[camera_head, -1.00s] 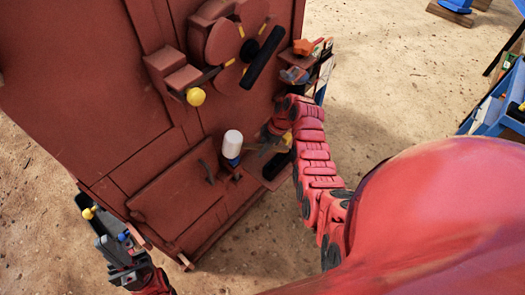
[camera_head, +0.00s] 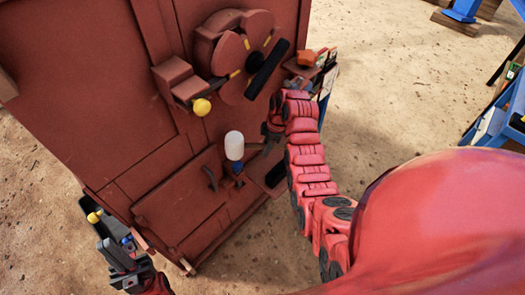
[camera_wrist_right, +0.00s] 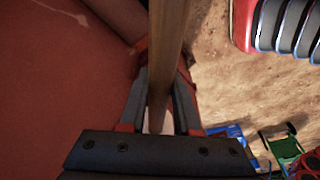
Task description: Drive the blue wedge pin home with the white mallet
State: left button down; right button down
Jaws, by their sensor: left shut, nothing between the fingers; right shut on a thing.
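The white mallet's head (camera_head: 234,145) is just above the blue wedge pin (camera_head: 238,168) on the red machine's lower ledge. The head hides part of the pin; whether they touch is unclear. My right gripper (camera_head: 263,149) is beside the head, to its right. In the right wrist view, its fingers are shut on the mallet's wooden handle (camera_wrist_right: 168,60). My left gripper (camera_head: 124,264) is shut and empty at the lower left, apart from the pin and mallet.
The red crusher body (camera_head: 150,120) fills the left and middle. A yellow ball knob (camera_head: 202,107) sticks out above the mallet. A small shelf (camera_head: 310,68) with an orange item is at its right edge. A blue bin (camera_head: 490,125) stands far right. Sandy ground lies between.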

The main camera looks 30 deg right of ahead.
jog(key=shift+a+r+h, duration=0.1)
jog(key=shift+r+h, duration=0.2)
jog(key=shift+r, duration=0.15)
jog(key=s+d+b+x, duration=0.1)
jog(key=b+x, duration=0.5)
jog(key=x, duration=0.3)
jog(key=p+v, duration=0.1)
jog(key=v, duration=0.1)
jog(key=p+v, duration=0.1)
jog(key=v, duration=0.1)
jog(key=w+p+v, duration=0.1)
jog(key=v, duration=0.1)
jog(key=shift+a+r, duration=0.15)
jog(key=shift+r, duration=0.25)
jog(key=shift+s+r, duration=0.1)
jog(key=shift+r, duration=0.15)
jog(key=shift+s, duration=0.1)
